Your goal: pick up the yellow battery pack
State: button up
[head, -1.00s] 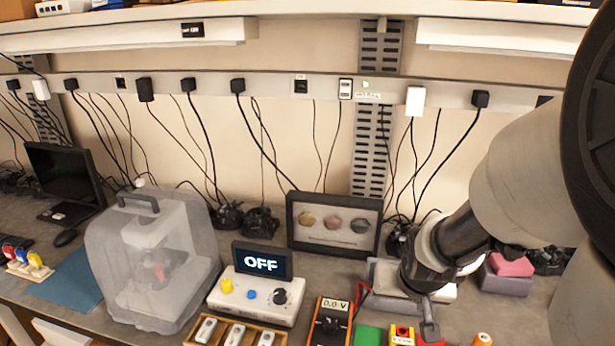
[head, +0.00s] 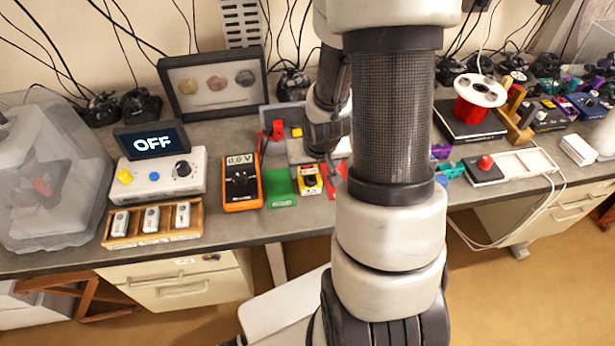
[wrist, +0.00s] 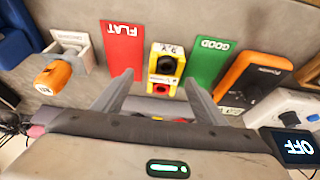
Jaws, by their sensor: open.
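My gripper (wrist: 158,90) is open and empty in the wrist view, its two fingers apart. Between and beyond the fingertips stands a yellow block (wrist: 163,66) with a black round post and a red post. The head view shows this yellow block (head: 309,180) between a green card and a red card. A small yellow piece (head: 297,132) shows in the head view behind my gripper, beside a red piece (head: 278,130); I cannot tell which yellow thing is the battery pack. My arm hides much of the gripper in the head view.
The green GOOD card (wrist: 211,60) and red FLAT card (wrist: 122,47) flank the yellow block. An orange cylinder (wrist: 53,76) lies at a small holder. An orange meter (head: 241,182), a control box (head: 158,175) and a wooden tray (head: 150,239) stand to the left.

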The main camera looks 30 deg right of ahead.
aim_at(308, 172)
jog(key=x, duration=0.5)
jog(key=shift+w+a, duration=0.25)
jog(key=shift+w, duration=0.1)
jog(key=c, duration=1.4)
